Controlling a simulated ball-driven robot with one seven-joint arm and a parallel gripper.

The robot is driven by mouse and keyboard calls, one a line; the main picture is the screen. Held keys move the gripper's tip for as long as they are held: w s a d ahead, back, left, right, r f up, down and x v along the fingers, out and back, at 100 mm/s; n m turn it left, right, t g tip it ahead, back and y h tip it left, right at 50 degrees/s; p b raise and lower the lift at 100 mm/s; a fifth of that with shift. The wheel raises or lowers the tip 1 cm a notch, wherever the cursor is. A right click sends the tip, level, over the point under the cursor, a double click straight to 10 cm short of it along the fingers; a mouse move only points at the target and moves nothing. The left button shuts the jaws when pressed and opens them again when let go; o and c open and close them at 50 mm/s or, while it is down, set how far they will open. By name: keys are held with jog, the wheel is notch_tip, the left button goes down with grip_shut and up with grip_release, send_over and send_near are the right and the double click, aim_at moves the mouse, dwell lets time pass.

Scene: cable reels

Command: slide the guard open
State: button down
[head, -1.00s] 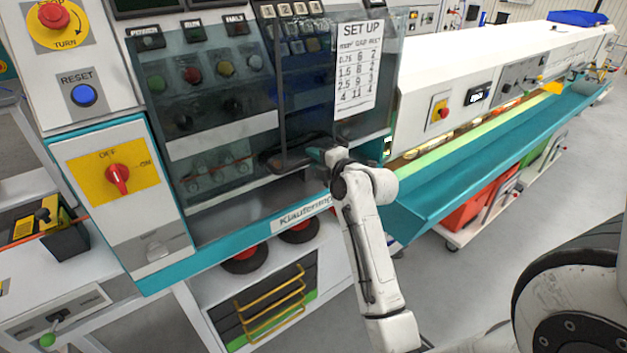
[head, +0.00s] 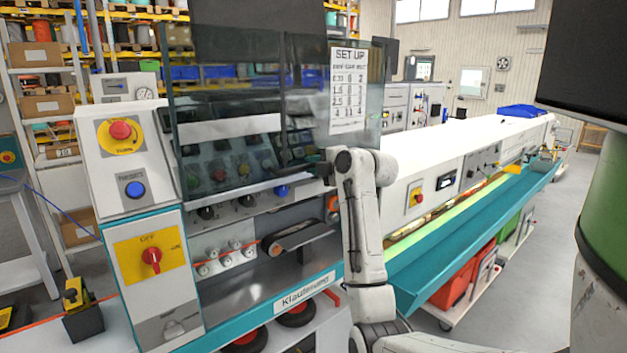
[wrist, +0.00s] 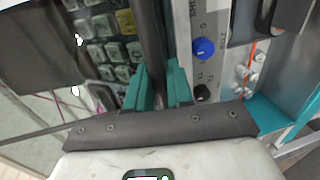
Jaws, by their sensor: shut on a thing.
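The guard (head: 228,105) is a dark see-through panel on the front of the machine. It stands raised, and its lower edge is above the rollers and small belt, which show uncovered. A dark handle (head: 290,172) runs along the guard's lower part. My gripper (head: 328,168) is at the guard's lower right; its fingers are mostly hidden by my wrist in the head view. In the wrist view the two teal fingers of my gripper (wrist: 157,88) are closed around the dark bar of the handle (wrist: 153,45).
A set-up sheet (head: 348,90) shows at the guard's right. The control box with a red emergency button (head: 121,131) and red switch (head: 151,256) stands left. A long teal trough (head: 470,245) runs away to the right, with grey floor beyond it.

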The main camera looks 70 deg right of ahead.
jog(key=shift+r, duration=0.35)
jog(key=c, duration=1.1)
grip_release()
jog(key=shift+c, duration=0.2)
jog(key=b+v, duration=0.3)
jog(key=v, duration=0.7)
jog(key=shift+s+a, duration=0.2)
jog(key=shift+s, duration=0.1)
